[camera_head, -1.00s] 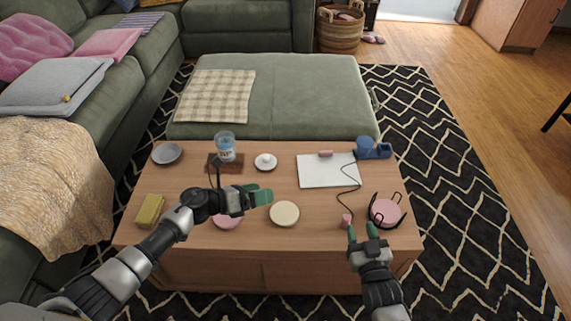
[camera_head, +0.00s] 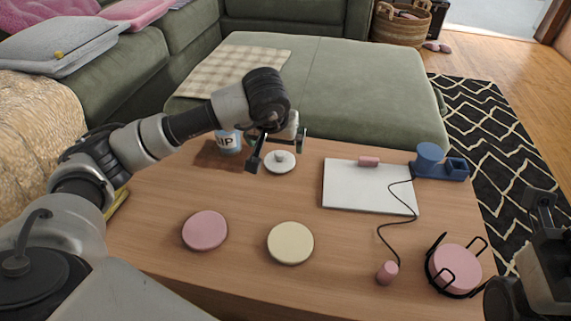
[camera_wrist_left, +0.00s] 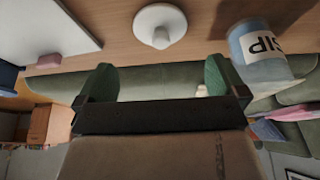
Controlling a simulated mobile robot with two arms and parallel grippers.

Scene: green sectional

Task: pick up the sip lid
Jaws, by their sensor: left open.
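The sip lid is a white round disc with a small knob (camera_head: 280,166), lying flat on the wooden table. It also shows at the top of the left wrist view (camera_wrist_left: 161,22). My left gripper (camera_head: 279,148) is open and empty, above and close to the lid, with its fingers to either side of the knob in the head view. In the left wrist view its green fingertips (camera_wrist_left: 158,77) are apart, with the lid beyond them and not touched. The clear blue cup marked SIP (camera_head: 227,142) stands just left of the lid. My right arm (camera_head: 541,265) is cut off at the lower right.
A pink disc (camera_head: 205,230) and a cream disc (camera_head: 290,243) lie in front. A white board (camera_head: 350,187), a blue holder (camera_head: 452,168) and a black wire rack with pink discs (camera_head: 455,268) are to the right. A green ottoman (camera_head: 340,85) stands behind.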

